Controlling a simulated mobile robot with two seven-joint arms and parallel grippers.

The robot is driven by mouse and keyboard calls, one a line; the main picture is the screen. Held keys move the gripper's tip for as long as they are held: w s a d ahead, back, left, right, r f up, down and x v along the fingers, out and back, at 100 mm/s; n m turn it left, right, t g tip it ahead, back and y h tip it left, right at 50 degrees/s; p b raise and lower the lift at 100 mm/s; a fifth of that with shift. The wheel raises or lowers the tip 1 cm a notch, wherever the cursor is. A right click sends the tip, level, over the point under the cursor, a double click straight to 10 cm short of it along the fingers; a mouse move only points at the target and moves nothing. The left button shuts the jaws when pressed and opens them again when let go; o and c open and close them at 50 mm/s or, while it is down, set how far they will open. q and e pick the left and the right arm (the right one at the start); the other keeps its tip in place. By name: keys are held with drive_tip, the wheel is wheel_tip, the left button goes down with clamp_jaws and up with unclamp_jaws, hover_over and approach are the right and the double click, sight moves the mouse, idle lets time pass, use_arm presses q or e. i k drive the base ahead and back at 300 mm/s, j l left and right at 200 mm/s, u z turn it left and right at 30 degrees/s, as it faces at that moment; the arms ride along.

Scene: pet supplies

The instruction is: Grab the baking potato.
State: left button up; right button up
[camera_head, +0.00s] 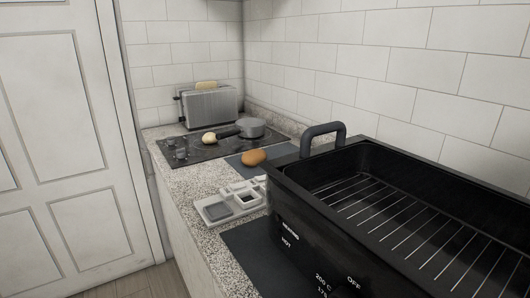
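A smooth brown oval thing that looks like the baking potato (254,157) lies on a dark grey mat or board (236,163) on the counter, just left of the large black roaster. A smaller pale yellow roundish thing (209,138) sits farther back on the black cooktop; I cannot tell whether it is a potato or an onion. Neither of my grippers is in view, and nothing is touching the brown potato.
The large black roaster (290,209) with a wire rack fills the right foreground. A grey pan (251,127) is on the cooktop (180,151), with a toaster (211,106) holding bread behind it. A compartment tray (214,211) lies nearer on the speckled counter. A white door is at left.

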sight(251, 158)
drive_tip(key=i+j+z, duration=0.35)
drive_tip(key=z, duration=0.15)
drive_tip(key=i+j+z, duration=0.3)
drive_tip(key=j+z, duration=0.2)
drive_tip(key=j, duration=0.15)
drive_tip(key=i+j+z, duration=0.15)
drive_tip(key=j+z, duration=0.8)
drive_tip(key=j, duration=0.35)
drive_tip(key=j+z, duration=0.5)
drive_tip(key=j, duration=0.2)
drive_tip(key=k+j+z, duration=0.25)
drive_tip(key=j+z, duration=0.25)
drive_tip(key=j, duration=0.15)
